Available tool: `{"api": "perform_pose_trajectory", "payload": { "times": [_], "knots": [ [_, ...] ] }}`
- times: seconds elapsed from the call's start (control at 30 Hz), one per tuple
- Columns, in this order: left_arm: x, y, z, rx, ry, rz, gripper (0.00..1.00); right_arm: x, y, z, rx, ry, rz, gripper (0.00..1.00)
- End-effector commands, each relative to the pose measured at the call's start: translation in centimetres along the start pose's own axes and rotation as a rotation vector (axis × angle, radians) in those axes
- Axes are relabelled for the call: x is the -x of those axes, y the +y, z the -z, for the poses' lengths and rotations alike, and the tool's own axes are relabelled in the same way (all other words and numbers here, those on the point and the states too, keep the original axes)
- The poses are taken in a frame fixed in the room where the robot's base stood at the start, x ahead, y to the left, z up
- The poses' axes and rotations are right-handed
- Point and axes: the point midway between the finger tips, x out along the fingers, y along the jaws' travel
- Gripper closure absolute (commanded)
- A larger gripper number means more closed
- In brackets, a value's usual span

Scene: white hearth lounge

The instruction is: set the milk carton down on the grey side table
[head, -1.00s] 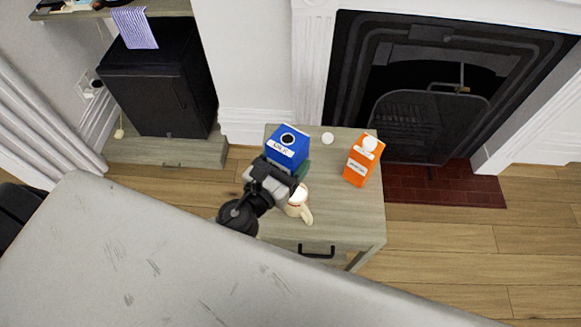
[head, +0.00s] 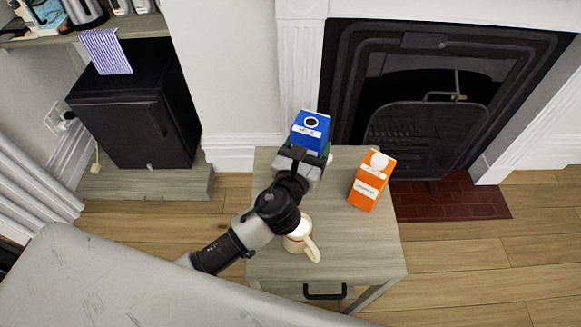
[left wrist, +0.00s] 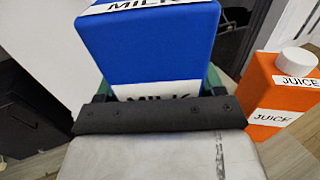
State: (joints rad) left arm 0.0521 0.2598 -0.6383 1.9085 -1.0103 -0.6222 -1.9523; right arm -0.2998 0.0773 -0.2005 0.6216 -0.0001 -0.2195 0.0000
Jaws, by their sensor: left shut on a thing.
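The blue milk carton (head: 309,131) is upright in my left gripper (head: 299,160), over the back part of the grey side table (head: 351,243). The left gripper is shut on it. In the left wrist view the milk carton (left wrist: 150,45) fills the middle, between the fingers of my gripper (left wrist: 155,108). I cannot tell whether the carton's base touches the tabletop, as the gripper hides it. My right gripper is in neither view.
An orange juice carton (head: 371,181) stands on the table to the right of the milk. A white mug (head: 299,236) stands nearer the front, beside my arm. A small white round object (head: 329,158) shows just behind the gripper. The fireplace (head: 440,110) is behind.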

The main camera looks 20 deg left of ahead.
Motion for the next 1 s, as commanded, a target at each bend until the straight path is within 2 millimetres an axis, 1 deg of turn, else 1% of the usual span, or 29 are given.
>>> {"api": "perform_pose_trajectory", "payload": {
  "times": [0.03,0.1,0.2,0.33,0.47,0.6,0.7,0.77,1.0],
  "knots": [
    [-0.1,1.3,1.0,-0.004,0.000,-0.003,0.71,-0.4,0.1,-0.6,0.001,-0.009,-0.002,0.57],
    [-0.2,2.9,1.9,-0.004,0.000,-0.002,0.71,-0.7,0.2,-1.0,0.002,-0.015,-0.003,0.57],
    [-0.4,4.8,3.0,-0.003,-0.001,0.000,0.71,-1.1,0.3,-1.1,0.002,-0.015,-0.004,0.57],
    [-0.6,6.3,3.9,-0.002,-0.002,-0.001,0.71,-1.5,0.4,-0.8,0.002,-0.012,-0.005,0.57],
    [-0.6,6.8,4.5,0.002,-0.002,0.001,0.71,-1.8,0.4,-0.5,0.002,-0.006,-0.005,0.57],
    [-0.6,6.8,6.9,0.003,0.000,0.000,0.71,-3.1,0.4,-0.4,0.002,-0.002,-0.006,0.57],
    [-0.6,6.8,7.9,0.002,-0.002,0.001,0.71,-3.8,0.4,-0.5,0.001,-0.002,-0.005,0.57],
    [-0.6,6.8,8.2,0.003,-0.002,0.001,0.71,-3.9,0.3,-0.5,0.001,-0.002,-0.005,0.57],
    [-0.6,6.8,8.0,0.001,-0.002,0.001,0.71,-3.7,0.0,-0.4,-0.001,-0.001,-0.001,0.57]
  ]
}}
